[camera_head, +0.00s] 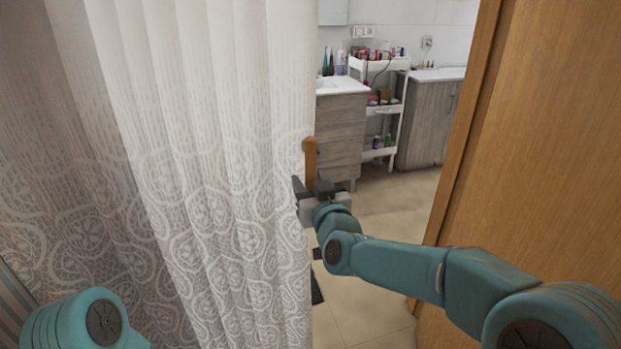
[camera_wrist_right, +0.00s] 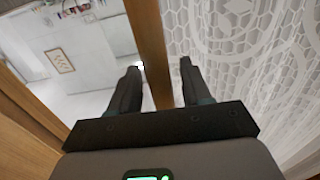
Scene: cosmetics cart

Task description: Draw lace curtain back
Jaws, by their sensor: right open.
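The white lace curtain (camera_head: 215,170) hangs in folds across the left and middle of the head view. A wooden bar (camera_head: 310,158) stands upright at its right edge. My right gripper (camera_head: 312,186) is at the bar's lower part, beside the curtain's edge. In the right wrist view the gripper (camera_wrist_right: 162,64) is open, and the wooden bar (camera_wrist_right: 150,45) runs between its two fingers; I cannot tell if either touches it. The curtain (camera_wrist_right: 250,60) fills the right of that view. My left arm shows at lower left, with its gripper out of view.
A wooden door panel (camera_head: 545,150) stands close on the right, beside my right arm. Beyond the opening are a grey vanity (camera_head: 338,135), a white cart (camera_head: 400,92) with cosmetics, and a grey cabinet (camera_head: 428,120). The tiled floor (camera_head: 385,205) between is largely clear.

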